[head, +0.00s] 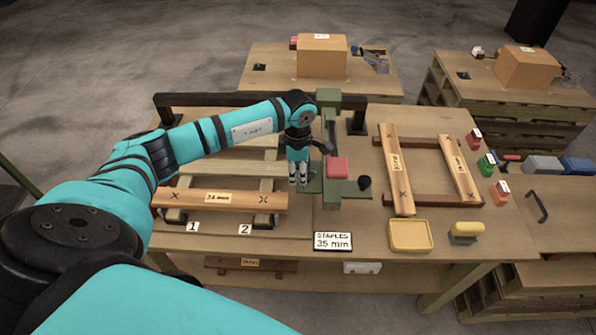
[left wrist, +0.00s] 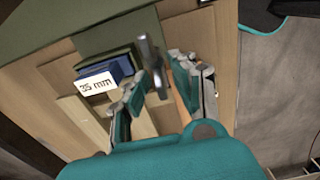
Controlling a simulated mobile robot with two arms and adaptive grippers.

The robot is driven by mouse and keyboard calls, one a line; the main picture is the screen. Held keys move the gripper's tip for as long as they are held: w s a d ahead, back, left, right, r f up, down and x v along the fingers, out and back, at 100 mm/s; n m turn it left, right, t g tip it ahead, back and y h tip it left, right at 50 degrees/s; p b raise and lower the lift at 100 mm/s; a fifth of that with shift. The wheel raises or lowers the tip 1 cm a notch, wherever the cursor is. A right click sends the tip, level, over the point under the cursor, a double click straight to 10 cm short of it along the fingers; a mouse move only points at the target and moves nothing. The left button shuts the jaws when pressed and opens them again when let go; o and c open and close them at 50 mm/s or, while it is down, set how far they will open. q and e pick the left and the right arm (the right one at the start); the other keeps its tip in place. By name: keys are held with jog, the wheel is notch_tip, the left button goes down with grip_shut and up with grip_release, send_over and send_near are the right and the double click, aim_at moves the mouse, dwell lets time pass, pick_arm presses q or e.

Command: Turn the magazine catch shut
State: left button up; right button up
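The green stapling machine (head: 330,125) stands in the middle of the workbench, with a red pad (head: 337,168) and a black knob (head: 365,182). My left gripper (head: 298,181) points down just left of the red pad. In the left wrist view, a blue block labelled 35 mm (left wrist: 113,68) sits in the dark green machine (left wrist: 112,40). A grey metal lever (left wrist: 151,60), apparently the catch, reaches between the fingers of my left gripper (left wrist: 164,72). The fingers are apart; contact with the lever is unclear. My right gripper is not in view.
A plank marked 34 mm (head: 222,200) lies across a pallet frame at left. Another wooden frame (head: 400,165) lies at right. A sign reading STAPLES 35 mm (head: 333,241), a yellow tray (head: 410,235) and a yellow-topped stamp-like tool (head: 465,232) are near the front edge.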

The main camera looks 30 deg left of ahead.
pick_arm(q)
grip_shut()
jog(key=shift+w+a+f+m+b, duration=0.15)
jog(key=shift+m+b, duration=0.25)
jog(key=shift+b, duration=0.35)
jog(key=m+b, duration=0.4)
jog(key=b, duration=0.1)
jog(key=w+m+b, duration=0.1)
jog(key=m+b, duration=0.3)
jog(key=shift+w+b, duration=0.1)
jog(key=shift+b, duration=0.25)
jog(key=m+b, duration=0.2)
jog(key=m, duration=0.1)
jog(key=m+b, duration=0.1)
jog(key=shift+w+m, duration=0.25)
jog(key=shift+m, duration=0.15)
jog(key=m, duration=0.1)
jog(key=m+b, duration=0.2)
jog(key=m, duration=0.1)
jog(key=shift+w+d+r, duration=0.15)
jog(key=shift+d+r, duration=0.1)
jog(key=shift+d, duration=0.1)
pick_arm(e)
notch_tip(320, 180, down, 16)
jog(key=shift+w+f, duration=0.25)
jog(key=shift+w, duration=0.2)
